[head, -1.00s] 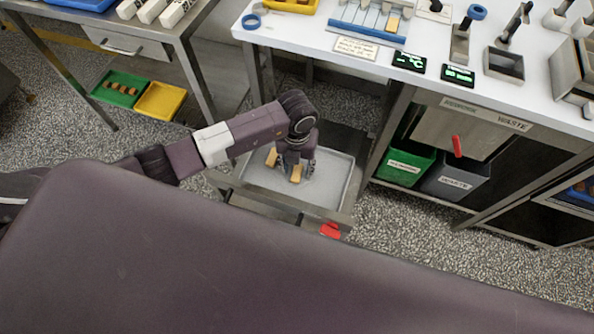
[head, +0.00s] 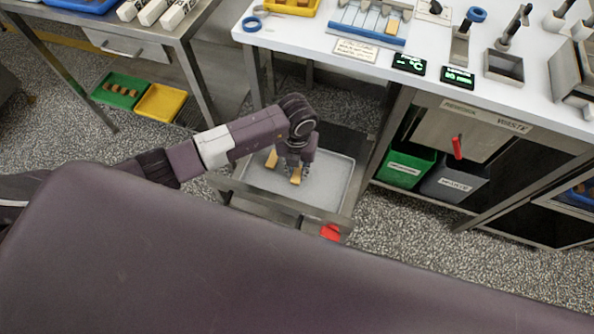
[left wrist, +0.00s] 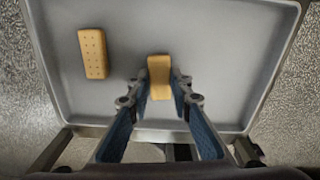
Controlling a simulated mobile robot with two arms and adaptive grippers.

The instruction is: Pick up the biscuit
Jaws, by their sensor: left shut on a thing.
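A biscuit (left wrist: 159,77) is between the fingertips of my left gripper (left wrist: 159,92), over the grey tray (left wrist: 215,38). The gripper is shut on it, with a finger at each side. In the head view the same biscuit (head: 296,176) shows below my left gripper (head: 295,165). I cannot tell whether it touches the tray floor. A second biscuit (left wrist: 93,54), pale with rows of holes, lies flat in the tray to the left; it also shows in the head view (head: 272,159). My right gripper is not in view.
The tray sits in a metal frame with a red part (head: 330,232) at its front. A white worktop (head: 375,72) with tools overhangs at the back right. A green bin (head: 408,166) and a grey bin (head: 455,182) stand under it.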

